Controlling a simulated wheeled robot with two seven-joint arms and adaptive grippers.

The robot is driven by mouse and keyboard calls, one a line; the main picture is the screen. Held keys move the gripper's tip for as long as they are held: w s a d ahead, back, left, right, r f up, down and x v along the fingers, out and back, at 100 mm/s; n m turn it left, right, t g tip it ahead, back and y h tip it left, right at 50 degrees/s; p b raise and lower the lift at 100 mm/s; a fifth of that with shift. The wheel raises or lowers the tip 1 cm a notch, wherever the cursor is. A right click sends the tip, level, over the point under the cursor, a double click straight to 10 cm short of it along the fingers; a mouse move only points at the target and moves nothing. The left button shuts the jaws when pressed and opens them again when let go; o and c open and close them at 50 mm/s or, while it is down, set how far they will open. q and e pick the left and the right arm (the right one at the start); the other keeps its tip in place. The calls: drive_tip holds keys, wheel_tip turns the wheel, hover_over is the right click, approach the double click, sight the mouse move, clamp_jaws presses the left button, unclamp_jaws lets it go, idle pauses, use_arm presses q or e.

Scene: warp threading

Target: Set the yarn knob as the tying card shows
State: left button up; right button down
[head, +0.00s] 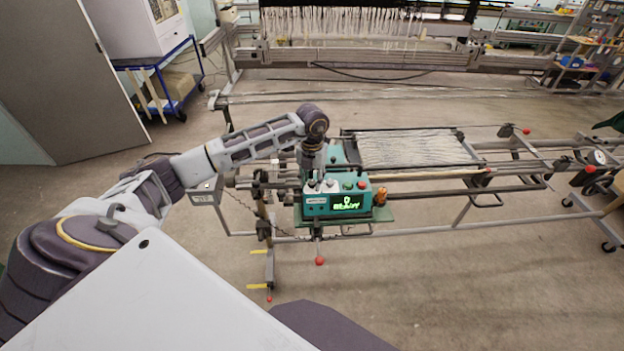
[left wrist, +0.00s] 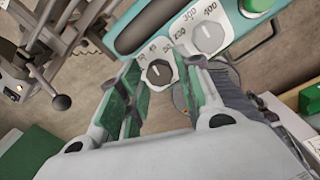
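The teal knotting machine (head: 335,203) stands on the frame in the middle of the head view, with a green display that seems to read "0 READY". My left gripper (head: 313,172) is over its top left part. In the left wrist view, a black knob (left wrist: 159,72) on a pale dial plate shows between the fingers of my open left gripper (left wrist: 162,85). I cannot tell whether the fingers touch it. A pale grey knob (left wrist: 208,37) with numbers in the hundreds is beside it. Which is the yarn knob is unclear. I cannot make out a tying card. My right gripper is out of view.
A green button (left wrist: 257,6) sits past the grey knob. A warp sheet of pale threads (head: 415,148) lies on the frame behind the machine. An orange lamp (head: 381,196) stands at its right end. Open floor (head: 450,280) lies in front.

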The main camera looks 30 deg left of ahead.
sight(312, 182)
use_arm(q)
drive_tip(key=c, duration=0.7)
drive_tip(key=shift+m+b, duration=0.6)
drive_tip(key=shift+b, duration=0.25)
clamp_jaws()
drive_tip(key=shift+m, duration=0.3)
drive_tip(key=o, duration=0.7)
unclamp_jaws()
drive_tip(key=shift+o, duration=0.2)
drive_tip(key=shift+r, duration=0.15)
wheel_tip(312, 182, up, 12)
